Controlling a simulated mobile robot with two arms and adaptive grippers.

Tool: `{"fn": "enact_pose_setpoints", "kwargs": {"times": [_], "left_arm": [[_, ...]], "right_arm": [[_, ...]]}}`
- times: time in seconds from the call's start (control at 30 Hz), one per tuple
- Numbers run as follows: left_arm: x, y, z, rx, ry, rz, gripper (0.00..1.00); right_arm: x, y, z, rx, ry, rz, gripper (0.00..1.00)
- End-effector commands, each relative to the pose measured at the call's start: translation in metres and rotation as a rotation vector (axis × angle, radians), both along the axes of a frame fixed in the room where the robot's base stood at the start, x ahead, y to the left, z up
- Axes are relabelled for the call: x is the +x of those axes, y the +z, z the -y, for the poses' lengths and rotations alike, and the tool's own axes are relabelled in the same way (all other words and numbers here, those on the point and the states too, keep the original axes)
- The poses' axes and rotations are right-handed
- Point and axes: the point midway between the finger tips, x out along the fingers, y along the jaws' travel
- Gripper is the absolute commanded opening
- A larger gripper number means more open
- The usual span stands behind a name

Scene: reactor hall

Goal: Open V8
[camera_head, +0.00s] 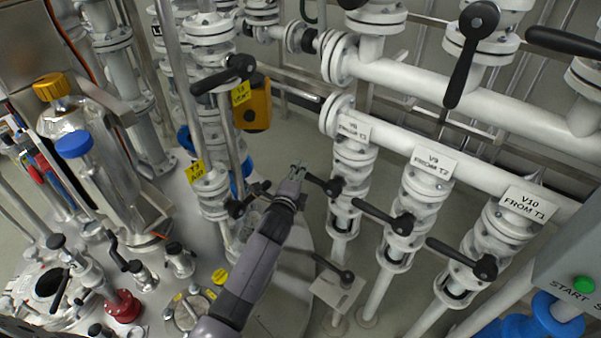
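The V8 valve sits on a white vertical pipe under a label reading V8 FROM T3 (353,129). Its black lever handle (323,184) points to the left, its round hub on the valve body. My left gripper (298,165) is at the free left end of this lever, very close to it. I cannot tell whether it touches. Its two grey fingertips point up and away, seen nearly edge-on, so their gap is unclear. My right gripper is not in view.
Valves V9 (433,162) and V10 (528,203) stand to the right, their black levers also pointing left. Another black lever (248,200) is close left of my gripper. A lower lever (336,268) and a glossy steel vessel (75,140) are nearby.

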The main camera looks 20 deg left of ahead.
Motion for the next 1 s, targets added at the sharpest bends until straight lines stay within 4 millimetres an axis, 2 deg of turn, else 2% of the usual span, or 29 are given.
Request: {"fn": "enact_pose_setpoints", "kwargs": {"times": [0.13, 0.47, 1.0], "left_arm": [[0.0114, -0.0019, -0.0007, 0.000, 0.000, 0.001, 0.39], [0.0141, -0.0025, -0.0007, 0.000, 0.000, 0.000, 0.39], [0.0137, -0.0026, -0.0007, 0.000, 0.000, 0.000, 0.04]], "right_arm": [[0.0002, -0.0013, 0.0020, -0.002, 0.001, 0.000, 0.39], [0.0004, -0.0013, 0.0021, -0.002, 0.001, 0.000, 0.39], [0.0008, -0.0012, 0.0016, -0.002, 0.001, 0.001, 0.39]]}}
